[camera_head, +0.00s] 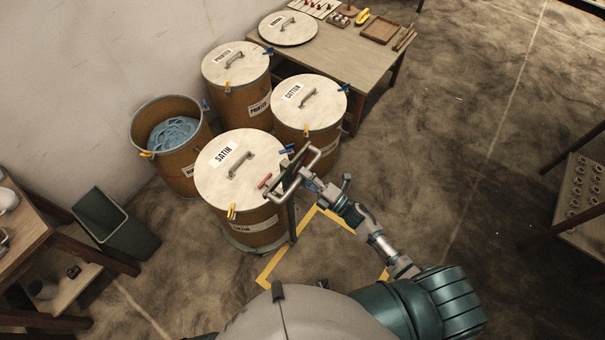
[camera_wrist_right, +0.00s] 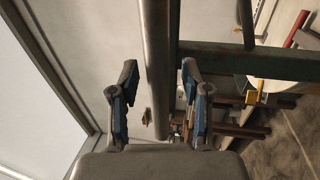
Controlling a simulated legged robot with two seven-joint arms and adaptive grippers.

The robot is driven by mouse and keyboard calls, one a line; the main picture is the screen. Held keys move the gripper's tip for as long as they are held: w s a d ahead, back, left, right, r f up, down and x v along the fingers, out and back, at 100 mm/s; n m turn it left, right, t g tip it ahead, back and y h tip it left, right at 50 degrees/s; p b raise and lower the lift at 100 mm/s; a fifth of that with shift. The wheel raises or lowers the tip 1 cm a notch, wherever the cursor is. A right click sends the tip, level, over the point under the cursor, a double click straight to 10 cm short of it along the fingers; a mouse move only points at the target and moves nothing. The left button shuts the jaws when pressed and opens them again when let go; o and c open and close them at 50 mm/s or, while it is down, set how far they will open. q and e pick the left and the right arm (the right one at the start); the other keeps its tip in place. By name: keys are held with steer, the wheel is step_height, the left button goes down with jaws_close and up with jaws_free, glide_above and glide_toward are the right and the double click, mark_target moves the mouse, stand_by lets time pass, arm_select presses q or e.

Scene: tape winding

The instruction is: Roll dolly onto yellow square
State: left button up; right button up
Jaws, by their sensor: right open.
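The dolly's metal handle (camera_head: 318,155) stands upright at the right side of the drum labelled SATIN (camera_head: 238,180). That drum, with a white lid and yellow and blue clips, rests on the dolly's low base. The yellow square (camera_head: 288,242) is an outline on the floor just right of and in front of the drum, partly hidden by my arm and body. My right gripper (camera_head: 306,180) is at the handle. In the right wrist view, its open fingers (camera_wrist_right: 158,100) are either side of a grey metal bar (camera_wrist_right: 157,60); I cannot tell whether they touch it. My left gripper is not in view.
The lidded PRINTED (camera_head: 236,63) and COTTON (camera_head: 309,101) drums stand behind, with an open drum of blue material (camera_head: 172,134) at left. A grey bin (camera_head: 105,222) and shelf are further left. A table (camera_head: 345,55) stands behind. The floor at right is mostly clear.

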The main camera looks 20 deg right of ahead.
steer(key=shift+w+a+r, duration=0.1)
steer(key=shift+w+a, duration=0.3)
steer(key=shift+a, duration=0.05)
steer(key=shift+c, duration=0.2)
steer(key=shift+d, duration=0.15)
jaws_close()
steer(key=shift+s, duration=0.15)
